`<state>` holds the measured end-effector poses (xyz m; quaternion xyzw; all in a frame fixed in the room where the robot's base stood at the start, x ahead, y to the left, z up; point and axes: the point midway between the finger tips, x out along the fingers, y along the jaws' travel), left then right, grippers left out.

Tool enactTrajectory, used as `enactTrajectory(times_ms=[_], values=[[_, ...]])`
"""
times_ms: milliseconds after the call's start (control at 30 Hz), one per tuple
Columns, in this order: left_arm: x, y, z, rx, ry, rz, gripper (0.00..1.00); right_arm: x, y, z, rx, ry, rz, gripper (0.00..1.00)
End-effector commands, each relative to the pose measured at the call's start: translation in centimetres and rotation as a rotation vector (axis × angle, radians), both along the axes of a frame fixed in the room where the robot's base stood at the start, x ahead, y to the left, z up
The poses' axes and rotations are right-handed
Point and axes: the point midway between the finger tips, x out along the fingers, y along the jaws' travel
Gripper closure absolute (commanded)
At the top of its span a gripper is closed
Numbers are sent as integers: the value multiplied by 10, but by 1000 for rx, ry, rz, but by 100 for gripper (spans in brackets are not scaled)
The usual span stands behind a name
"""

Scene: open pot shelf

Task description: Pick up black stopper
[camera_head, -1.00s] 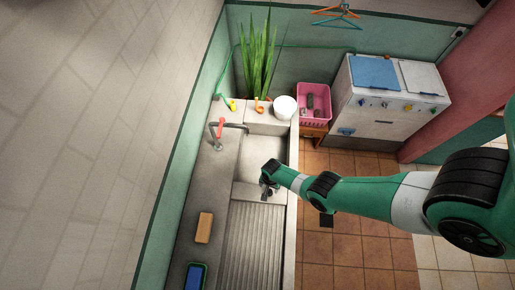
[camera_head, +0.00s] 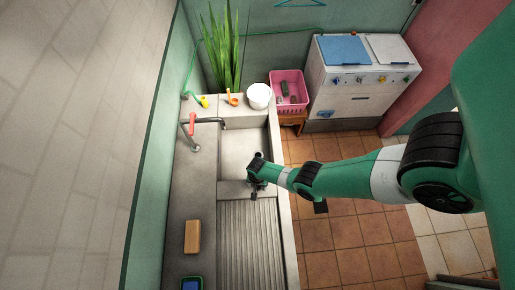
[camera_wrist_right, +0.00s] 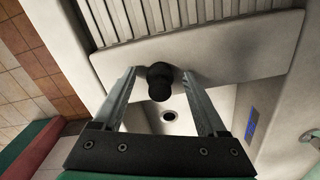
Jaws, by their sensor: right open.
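The black stopper (camera_wrist_right: 159,82) shows in the right wrist view. It is at the pale ledge between the ribbed board and the sink basin, and lies between the fingers of my right gripper (camera_wrist_right: 165,75). The fingers are open, with a gap on each side of the stopper. In the head view my right gripper (camera_head: 256,188) is over the ledge at the near edge of the basin, and the stopper cannot be made out there. My left gripper is in neither view.
The sink basin (camera_head: 235,152) has a drain hole (camera_wrist_right: 168,116). A faucet with a red handle (camera_head: 192,123) stands left of it. A brown block (camera_head: 192,237) lies on the left counter. A white bucket (camera_head: 259,96) and pink basket (camera_head: 289,92) are at the back.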

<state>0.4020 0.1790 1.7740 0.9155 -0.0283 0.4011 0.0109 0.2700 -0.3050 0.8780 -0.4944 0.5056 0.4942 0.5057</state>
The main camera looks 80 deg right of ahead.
Motion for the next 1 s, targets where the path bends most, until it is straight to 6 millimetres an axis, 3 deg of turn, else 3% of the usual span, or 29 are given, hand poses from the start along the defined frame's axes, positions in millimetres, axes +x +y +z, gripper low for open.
enactTrajectory(times_ms=[67,433,767,1000], values=[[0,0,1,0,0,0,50,0,0,1,0,0,0,34],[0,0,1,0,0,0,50,0,0,1,0,0,0,100],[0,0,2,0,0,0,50,0,0,2,0,0,0,100],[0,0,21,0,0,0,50,0,0,21,0,0,0,100]])
